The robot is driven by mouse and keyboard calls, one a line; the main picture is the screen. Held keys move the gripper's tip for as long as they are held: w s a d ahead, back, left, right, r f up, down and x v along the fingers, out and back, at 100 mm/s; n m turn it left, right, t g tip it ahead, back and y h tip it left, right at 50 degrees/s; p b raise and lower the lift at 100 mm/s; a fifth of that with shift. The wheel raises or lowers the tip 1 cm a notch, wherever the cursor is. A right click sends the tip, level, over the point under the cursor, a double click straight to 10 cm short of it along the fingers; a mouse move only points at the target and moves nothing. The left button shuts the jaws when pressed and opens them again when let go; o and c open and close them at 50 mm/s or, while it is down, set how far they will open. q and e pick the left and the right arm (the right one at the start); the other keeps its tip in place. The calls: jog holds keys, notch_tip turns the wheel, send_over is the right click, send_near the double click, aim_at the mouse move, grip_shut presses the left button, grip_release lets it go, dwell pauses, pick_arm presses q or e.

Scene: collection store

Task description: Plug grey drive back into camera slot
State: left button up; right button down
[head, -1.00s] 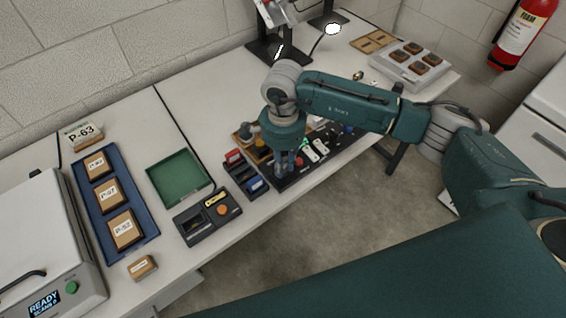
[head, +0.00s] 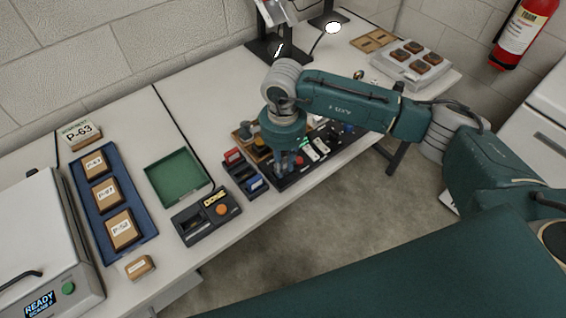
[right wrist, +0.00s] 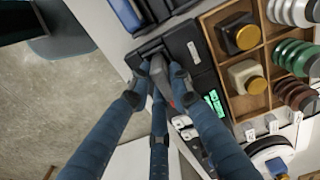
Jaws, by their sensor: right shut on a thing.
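My right gripper (head: 287,168) points down over the near left end of a dark board (head: 286,181). In the right wrist view its fingers (right wrist: 160,78) are shut on a small grey piece, apparently the grey drive (right wrist: 158,68). The drive is at the edge of a black block (right wrist: 185,43), beside or partly in it. The fingers hide its lower end, so I cannot tell whether it sits in a slot. White pieces with green marks (head: 322,147) stand farther along the board. My left gripper is not in view.
A dark holder with red and blue pieces (head: 243,175) stands close left of the gripper. Farther left are a black device with an orange knob (head: 208,216), an empty green tray (head: 177,178) and a blue tray (head: 143,219). A wooden rack (right wrist: 256,105) borders the block.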

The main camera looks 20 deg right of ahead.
jog(key=shift+f, duration=0.3)
jog(key=c, duration=1.9)
grip_release()
jog(key=shift+o, duration=0.2)
jog(key=shift+r, duration=0.1)
jog(key=shift+r+p, duration=2.4)
jog(key=shift+r, duration=3)
